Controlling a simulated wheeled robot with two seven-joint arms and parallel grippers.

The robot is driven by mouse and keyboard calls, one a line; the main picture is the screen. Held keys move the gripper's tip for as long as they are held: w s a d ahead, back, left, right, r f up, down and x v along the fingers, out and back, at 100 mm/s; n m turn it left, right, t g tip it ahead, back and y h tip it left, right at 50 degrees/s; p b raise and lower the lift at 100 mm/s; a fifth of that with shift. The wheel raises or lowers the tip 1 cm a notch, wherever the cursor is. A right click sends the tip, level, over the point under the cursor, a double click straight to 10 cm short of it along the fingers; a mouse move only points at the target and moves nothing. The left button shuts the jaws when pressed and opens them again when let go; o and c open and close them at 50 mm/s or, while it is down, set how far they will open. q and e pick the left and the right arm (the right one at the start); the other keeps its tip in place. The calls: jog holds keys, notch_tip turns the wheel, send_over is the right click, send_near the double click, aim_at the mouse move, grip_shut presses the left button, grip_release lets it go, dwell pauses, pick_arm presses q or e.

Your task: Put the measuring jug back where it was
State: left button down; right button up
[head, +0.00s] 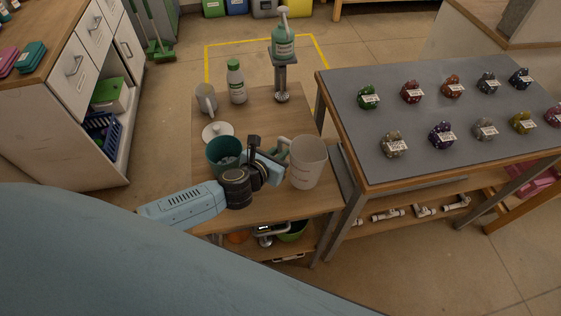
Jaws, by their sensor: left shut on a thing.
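The measuring jug (309,165) is a pale, translucent, open-topped jug near the right edge of the wooden table. Its handle is on its left side. My left gripper (279,158) comes in from the left and is shut on the jug at its handle side; the fingertips are partly hidden. The jug looks upright. I cannot tell whether its base touches the table. My right gripper is not in view.
On the wooden table (290,115) are a teal pot (222,145), a white lid (217,129), a smaller grey jug (206,100), a green-capped bottle (236,82) and a pump bottle (284,45) on a stand. A grey-topped table (430,125) with several labelled lumps stands right.

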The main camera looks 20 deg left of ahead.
pick_arm(q)
notch_tip(320, 180, down, 3)
jog(key=shift+r+b, duration=0.1)
jog(key=shift+b, duration=0.6)
jog(key=shift+f, duration=0.25)
jog(key=shift+r, duration=0.15)
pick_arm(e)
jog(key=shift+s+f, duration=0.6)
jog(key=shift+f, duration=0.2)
pick_arm(q)
jog(key=shift+f, duration=0.2)
jog(key=c, duration=1.5)
grip_release()
jog(key=shift+o, duration=0.2)
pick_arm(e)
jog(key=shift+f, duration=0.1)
